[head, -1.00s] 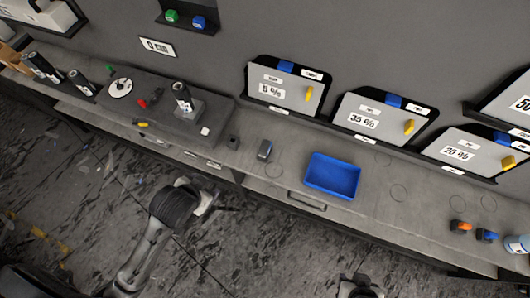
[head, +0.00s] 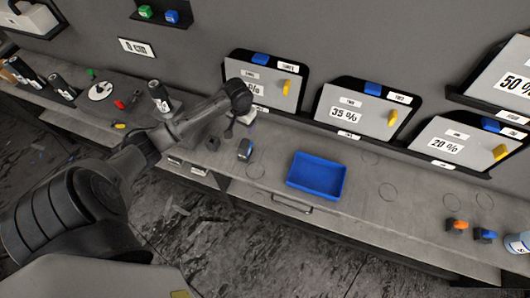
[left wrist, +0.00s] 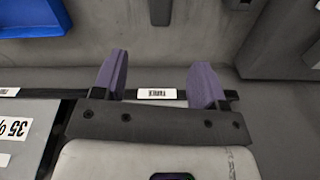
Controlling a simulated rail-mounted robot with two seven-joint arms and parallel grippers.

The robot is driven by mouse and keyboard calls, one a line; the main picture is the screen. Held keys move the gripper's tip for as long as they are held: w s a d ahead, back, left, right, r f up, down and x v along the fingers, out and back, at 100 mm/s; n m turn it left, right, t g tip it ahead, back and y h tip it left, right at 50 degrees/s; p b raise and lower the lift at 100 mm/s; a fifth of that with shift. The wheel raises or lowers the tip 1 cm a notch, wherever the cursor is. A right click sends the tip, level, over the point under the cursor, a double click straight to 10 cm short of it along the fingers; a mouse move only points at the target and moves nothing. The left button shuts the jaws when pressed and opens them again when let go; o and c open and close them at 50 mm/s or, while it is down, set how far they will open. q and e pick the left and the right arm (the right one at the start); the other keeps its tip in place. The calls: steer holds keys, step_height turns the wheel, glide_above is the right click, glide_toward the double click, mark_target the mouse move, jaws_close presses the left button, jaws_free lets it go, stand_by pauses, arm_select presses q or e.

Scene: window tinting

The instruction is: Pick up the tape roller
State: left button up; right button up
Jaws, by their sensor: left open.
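I cannot tell for sure which thing is the tape roller. A small dark upright piece with a blue-grey face (head: 245,150) stands on the bench left of the blue tray. A smaller dark block (head: 213,143) is just left of it. Both seem to show at the top of the left wrist view as dark shapes, cut off by the frame edge. My left gripper (head: 247,120) is above the bench near the wall, behind these pieces. In the left wrist view its purple fingers (left wrist: 160,82) are apart with nothing between them. My right gripper is out of view.
The blue tray (head: 316,177) sits on the bench. Tint panels, among them the 35 % one (head: 355,104), lean along the wall close to my left gripper. Orange (head: 457,225) and blue (head: 485,235) small tools lie at the right. Bare bench lies right of the tray.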

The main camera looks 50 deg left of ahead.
mark_target(244, 143)
arm_select(q)
steer(key=shift+n, duration=0.9)
steer(key=f, duration=1.3)
steer(key=shift+s+d+f, duration=0.15)
steer(key=shift+s+f, duration=0.2)
steer(key=c, duration=1.1)
steer(key=shift+r, duration=0.1)
